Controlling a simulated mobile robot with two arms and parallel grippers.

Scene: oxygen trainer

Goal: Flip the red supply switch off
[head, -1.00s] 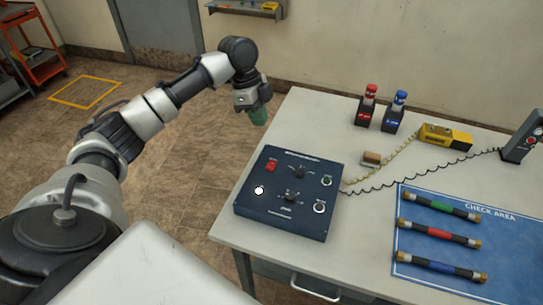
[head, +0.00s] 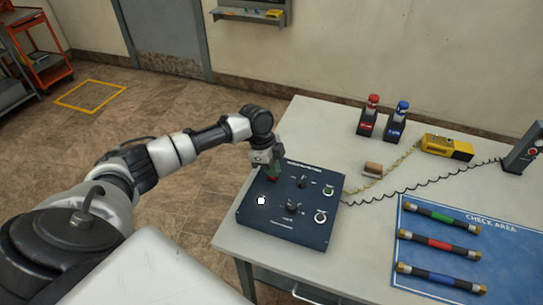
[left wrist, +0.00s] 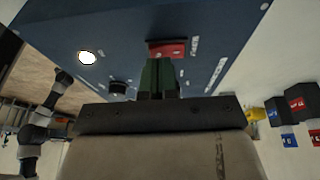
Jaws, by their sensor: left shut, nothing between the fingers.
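The dark blue control panel (head: 303,235) lies on the table. The red supply switch (left wrist: 167,49) shows in the left wrist view, near the panel's top edge, right at the tips of my left gripper. In the head view my left gripper (head: 272,176) is over the panel's upper left corner and hides most of the switch. My left gripper's green fingers (left wrist: 159,73) are together, with nothing between them. I cannot tell whether they touch the switch. A round white lamp (head: 261,201) is lit on the panel and also shows in the left wrist view (left wrist: 87,57). My right gripper is not in view.
Black knobs (head: 292,207) and round dials sit on the panel. Red (head: 369,116) and blue (head: 397,121) bottles in holders, a yellow device (head: 447,147) and a blue check-area mat (head: 412,272) with three tubes lie further right. Cables run from the panel.

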